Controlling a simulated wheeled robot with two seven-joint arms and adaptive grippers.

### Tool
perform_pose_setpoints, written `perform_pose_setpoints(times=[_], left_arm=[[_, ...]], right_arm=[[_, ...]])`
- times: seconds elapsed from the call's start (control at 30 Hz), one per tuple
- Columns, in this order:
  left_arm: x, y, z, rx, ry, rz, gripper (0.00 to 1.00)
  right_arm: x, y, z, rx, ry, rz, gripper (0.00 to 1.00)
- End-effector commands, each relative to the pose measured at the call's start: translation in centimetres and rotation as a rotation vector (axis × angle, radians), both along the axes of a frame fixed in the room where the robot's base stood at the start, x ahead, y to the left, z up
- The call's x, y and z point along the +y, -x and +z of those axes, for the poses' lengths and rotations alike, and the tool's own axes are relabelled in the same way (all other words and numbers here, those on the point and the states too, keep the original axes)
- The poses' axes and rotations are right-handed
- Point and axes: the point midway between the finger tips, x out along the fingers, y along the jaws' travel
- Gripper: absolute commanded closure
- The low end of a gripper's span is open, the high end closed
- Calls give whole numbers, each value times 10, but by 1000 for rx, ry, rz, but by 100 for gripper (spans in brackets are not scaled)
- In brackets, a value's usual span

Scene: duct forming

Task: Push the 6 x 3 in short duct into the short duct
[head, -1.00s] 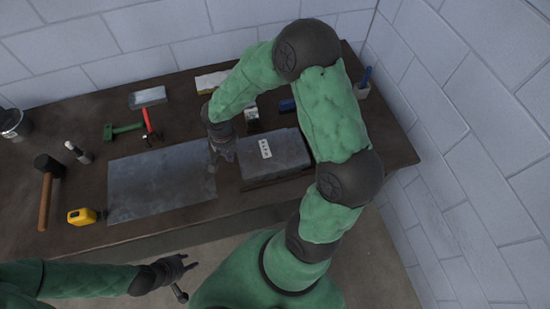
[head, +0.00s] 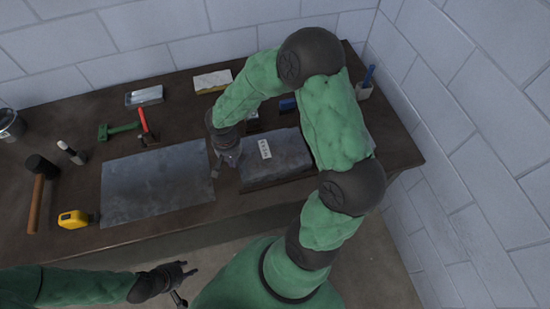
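A grey metal duct-like box (head: 285,155) with a white label (head: 264,148) lies on the bench, right of the middle. I see one box shape here and cannot make out a separate second duct or a joint. My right gripper (head: 228,162) is low at the left end of this box, its fingers close to or touching that end. I cannot tell whether it is open or shut. My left gripper (head: 187,283) is in front of the bench, away from the duct, with its fingers spread and nothing between them. The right forearm hides part of the bench behind the box.
A flat metal sheet (head: 155,185) lies left of the duct. A wall stands to the right.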

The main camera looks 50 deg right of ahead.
Motion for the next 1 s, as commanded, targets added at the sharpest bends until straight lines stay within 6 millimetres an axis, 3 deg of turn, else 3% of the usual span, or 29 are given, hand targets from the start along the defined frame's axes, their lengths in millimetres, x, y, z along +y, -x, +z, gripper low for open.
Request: perform_pose_setpoints(times=[1.0], left_arm=[[0, 0, -1, 0, 0, 0, 60]], right_arm=[[-30, 19, 0, 1, 1, -2, 100]])
